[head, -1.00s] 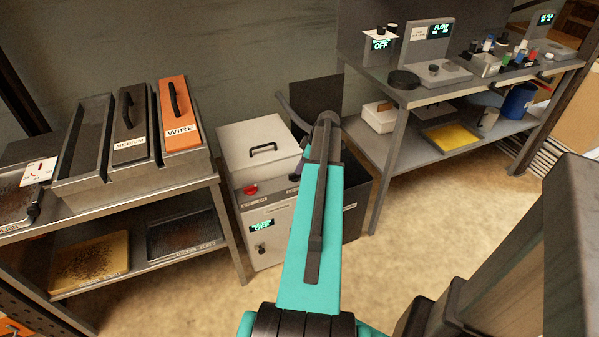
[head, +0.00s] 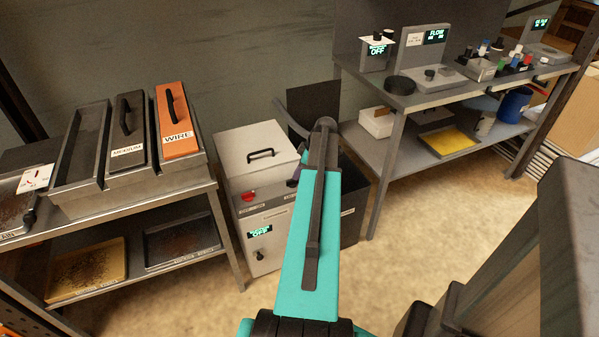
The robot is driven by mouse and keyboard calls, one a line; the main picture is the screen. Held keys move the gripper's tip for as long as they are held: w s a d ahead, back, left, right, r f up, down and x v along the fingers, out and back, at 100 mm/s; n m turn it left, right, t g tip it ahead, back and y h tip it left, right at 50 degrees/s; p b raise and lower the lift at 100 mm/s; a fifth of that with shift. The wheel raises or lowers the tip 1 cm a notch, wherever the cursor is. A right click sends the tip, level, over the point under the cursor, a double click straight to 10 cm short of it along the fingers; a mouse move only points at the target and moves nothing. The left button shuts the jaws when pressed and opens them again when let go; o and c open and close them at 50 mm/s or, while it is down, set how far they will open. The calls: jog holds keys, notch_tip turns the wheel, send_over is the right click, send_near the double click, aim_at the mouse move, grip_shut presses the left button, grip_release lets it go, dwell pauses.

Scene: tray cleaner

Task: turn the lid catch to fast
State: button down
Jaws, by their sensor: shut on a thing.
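The cleaner is a white box (head: 243,137) with a black-handled lid, standing on the floor between two benches. Its lid is down. Its front has a red button (head: 249,196), a small display (head: 260,232) reading OFF and a dark knob (head: 260,256). My teal arm reaches over its right side and covers much of that area. Only a small dark part of my gripper (head: 293,183) shows beside the arm, at the upper right front edge of the box above a label. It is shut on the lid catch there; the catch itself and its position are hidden.
A left bench (head: 200,197) holds a grey rack with an orange WIRE block (head: 178,122) and a dark MEDIUM block (head: 127,132). Trays lie below. A right bench (head: 420,98) carries small devices and bottles. The floor (head: 410,240) in front is clear.

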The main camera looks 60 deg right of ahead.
aim_at(291, 185)
jog(key=shift+w+a+f+y, duration=0.15)
jog(key=shift+a+f, duration=0.4)
jog(key=shift+f, duration=0.1)
jog(key=shift+w+a+f+y, duration=0.15)
jog(key=shift+a+f, duration=0.4)
jog(key=shift+f, duration=0.05)
jog(key=c, duration=1.9)
grip_release()
jog(key=shift+r, duration=0.1)
jog(key=shift+o, duration=0.2)
jog(key=shift+s+d+r, duration=0.1)
jog(key=shift+d+r, duration=0.45)
jog(key=shift+d, duration=0.05)
jog(key=shift+r, duration=0.2)
jog(key=shift+d+p, duration=0.35)
jog(key=shift+p, duration=0.05)
jog(key=w+d+p+v, duration=0.2)
jog(key=p+v, duration=0.4)
jog(key=v, duration=0.9)
jog(key=shift+d+r+p, duration=0.4)
jog(key=shift+d, duration=0.05)
